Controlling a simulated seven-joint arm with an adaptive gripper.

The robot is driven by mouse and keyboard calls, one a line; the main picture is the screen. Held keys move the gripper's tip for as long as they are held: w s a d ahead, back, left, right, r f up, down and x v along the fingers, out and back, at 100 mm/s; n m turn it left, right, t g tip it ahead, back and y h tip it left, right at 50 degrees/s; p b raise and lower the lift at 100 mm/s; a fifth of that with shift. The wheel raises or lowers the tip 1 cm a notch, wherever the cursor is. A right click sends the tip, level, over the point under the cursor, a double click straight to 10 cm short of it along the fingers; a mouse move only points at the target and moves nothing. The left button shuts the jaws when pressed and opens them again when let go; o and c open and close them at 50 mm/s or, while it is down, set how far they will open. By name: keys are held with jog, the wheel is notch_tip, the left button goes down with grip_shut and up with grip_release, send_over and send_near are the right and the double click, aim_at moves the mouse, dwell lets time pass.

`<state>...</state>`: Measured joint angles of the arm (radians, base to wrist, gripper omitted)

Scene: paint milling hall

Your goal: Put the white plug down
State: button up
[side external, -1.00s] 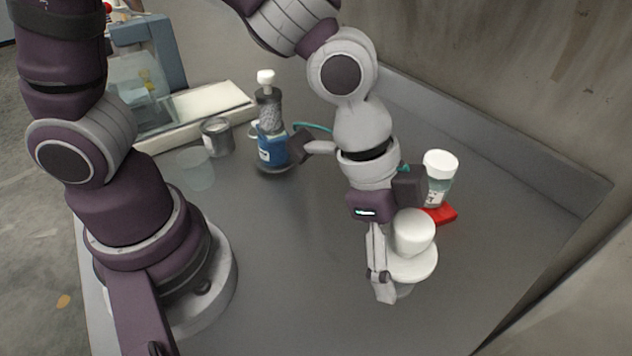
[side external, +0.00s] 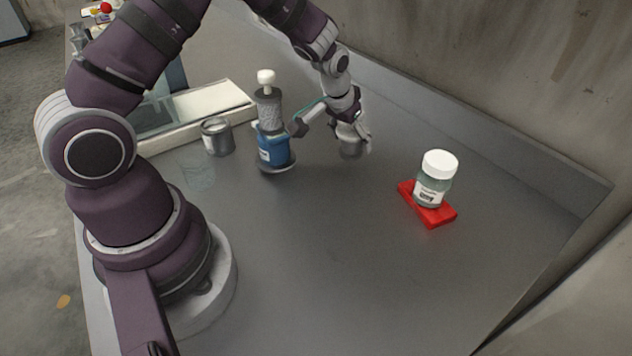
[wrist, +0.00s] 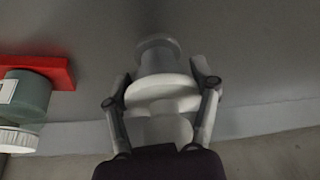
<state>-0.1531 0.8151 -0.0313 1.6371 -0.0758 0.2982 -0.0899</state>
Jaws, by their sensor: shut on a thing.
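The white plug (wrist: 162,88) has a broad rim and a narrower end, and sits between the fingers of my gripper (wrist: 161,80) in the wrist view. My gripper is shut on it. In the side external view my gripper (side external: 349,133) is at the back of the bench, right of the blue bottle, with the plug (side external: 353,152) low beneath it, partly hidden by the fingers. I cannot tell whether the plug touches the bench.
A white-capped jar (side external: 436,180) stands on a red block (side external: 439,216) to the right; the jar also shows in the wrist view (wrist: 27,98). A blue bottle (side external: 272,145), metal can (side external: 217,137) and clear cup (side external: 199,172) stand left. The bench front (side external: 330,270) is clear.

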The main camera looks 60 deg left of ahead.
jog(key=shift+f, duration=0.95)
jog(key=o, duration=1.2)
jog(key=shift+f, duration=0.1)
jog(key=shift+o, duration=0.2)
jog(key=shift+r, duration=0.45)
jog(key=v, duration=1.1)
jog(key=s+d+r+m, duration=0.1)
jog(key=s+d+r, duration=0.1)
jog(key=s+r, duration=0.2)
jog(key=s+d+r+m+t+h, duration=0.1)
jog(key=s+d+r+m, duration=0.1)
jog(key=s, duration=0.9)
jog(key=shift+s+d+r, duration=0.2)
jog(key=shift+d+r, duration=0.25)
jog(key=shift+r, duration=0.45)
